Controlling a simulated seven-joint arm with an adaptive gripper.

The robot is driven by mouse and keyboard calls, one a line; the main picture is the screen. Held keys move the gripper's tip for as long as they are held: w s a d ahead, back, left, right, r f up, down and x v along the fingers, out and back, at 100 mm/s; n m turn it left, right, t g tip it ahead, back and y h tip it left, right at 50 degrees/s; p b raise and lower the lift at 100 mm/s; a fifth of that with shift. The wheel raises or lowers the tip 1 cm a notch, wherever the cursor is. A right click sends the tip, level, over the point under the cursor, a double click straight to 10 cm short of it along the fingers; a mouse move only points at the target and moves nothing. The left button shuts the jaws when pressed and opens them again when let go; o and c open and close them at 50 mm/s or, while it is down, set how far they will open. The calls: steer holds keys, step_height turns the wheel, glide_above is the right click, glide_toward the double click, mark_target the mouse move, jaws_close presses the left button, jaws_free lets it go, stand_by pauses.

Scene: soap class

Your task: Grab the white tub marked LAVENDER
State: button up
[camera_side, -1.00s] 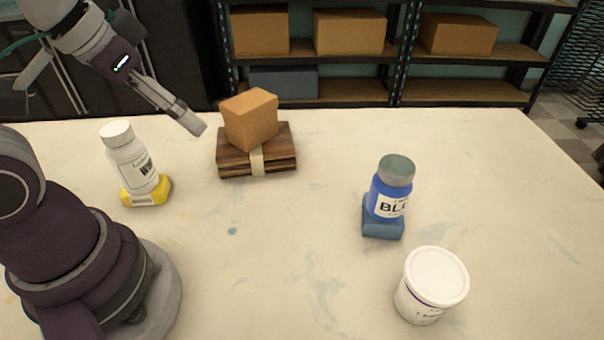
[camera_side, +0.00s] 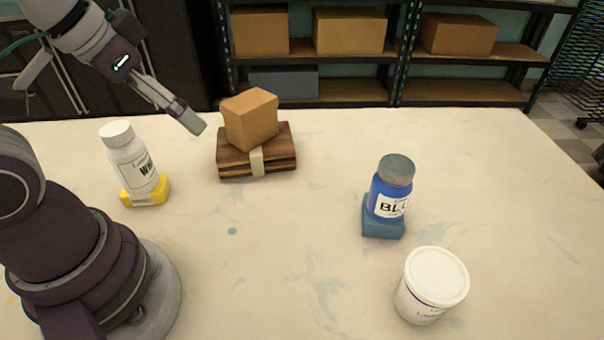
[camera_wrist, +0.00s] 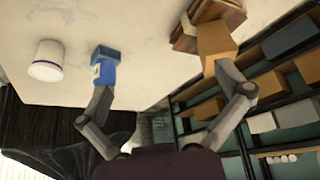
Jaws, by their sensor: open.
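The white tub (camera_side: 430,287) with a white lid and a purple band stands upright at the front right of the table in the side view. Its label is only partly readable. The tub also shows in the wrist view (camera_wrist: 46,62), at the upper left. My gripper (camera_side: 198,128) is in the air at the upper left of the side view, far from the tub. In the wrist view its two fingers (camera_wrist: 155,95) are spread wide with nothing between them.
A blue bottle (camera_side: 390,190) on a blue block stands behind the tub. A white bottle (camera_side: 131,160) on a yellow block (camera_side: 146,192) is at left. An orange box (camera_side: 250,119) rests on strapped wooden boards (camera_side: 280,155). The table's middle (camera_side: 290,240) is clear.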

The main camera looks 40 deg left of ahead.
steer(key=m+g+h, duration=0.2)
steer(key=m+h, duration=0.1)
steer(key=m, duration=0.4)
glide_above(429, 275)
steer(key=s+a, duration=0.2)
step_height(429, 275, down, 8)
steer(key=x, duration=1)
steer(key=shift+d+f, duration=0.1)
steer(key=shift+f, duration=0.2)
steer(key=c, duration=1.1)
steer(key=shift+c, duration=0.2)
steer(key=shift+r, duration=0.1)
